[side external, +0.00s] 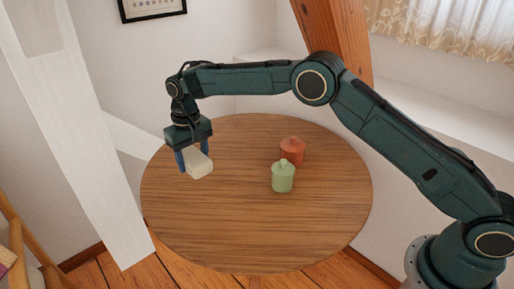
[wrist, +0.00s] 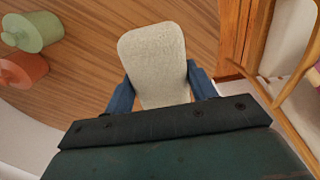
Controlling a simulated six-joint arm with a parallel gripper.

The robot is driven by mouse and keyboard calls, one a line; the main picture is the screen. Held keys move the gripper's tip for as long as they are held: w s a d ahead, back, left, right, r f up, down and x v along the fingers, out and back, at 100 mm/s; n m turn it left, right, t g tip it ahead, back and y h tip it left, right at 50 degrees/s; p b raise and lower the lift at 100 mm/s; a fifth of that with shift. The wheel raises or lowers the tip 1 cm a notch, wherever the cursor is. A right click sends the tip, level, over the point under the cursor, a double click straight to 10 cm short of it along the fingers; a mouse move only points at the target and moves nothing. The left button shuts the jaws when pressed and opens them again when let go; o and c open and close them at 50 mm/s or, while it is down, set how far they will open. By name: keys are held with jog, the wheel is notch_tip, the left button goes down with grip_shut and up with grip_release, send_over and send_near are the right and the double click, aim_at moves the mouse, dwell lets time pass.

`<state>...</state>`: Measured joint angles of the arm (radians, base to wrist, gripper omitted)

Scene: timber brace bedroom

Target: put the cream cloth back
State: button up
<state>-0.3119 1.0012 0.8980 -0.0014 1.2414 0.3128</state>
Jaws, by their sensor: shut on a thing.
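The cream cloth (side external: 200,166) is a folded, rounded block at the left part of the round wooden table. It also shows in the wrist view (wrist: 154,62), standing out between the two blue fingers. My gripper (side external: 193,162) points down and is shut on the cloth, with a finger on either side; in the wrist view the fingers (wrist: 160,88) press on its sides. I cannot tell whether the cloth touches the table or is held just above it.
On the round table (side external: 240,235) stand a green lidded jar (side external: 283,177) and, just behind it, an orange-red lidded jar (side external: 292,150). Both are right of my gripper. The table's front is clear. A white timber brace (side external: 75,130) rises beyond the table's left edge.

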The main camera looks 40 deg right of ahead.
aim_at(185, 156)
jog(key=shift+w+a+r, duration=0.25)
jog(key=shift+a+r, duration=0.15)
jog(key=shift+r, duration=0.25)
jog(key=shift+w+a+r, duration=0.25)
jog(key=shift+a+r, duration=0.15)
jog(key=shift+r, duration=0.2)
jog(key=shift+f, duration=0.15)
notch_tip(185, 156, down, 20)
jog(key=shift+r, duration=0.1)
dwell(0.5)
jog(key=o, duration=1)
jog(key=shift+c, duration=0.2)
notch_tip(185, 156, up, 12)
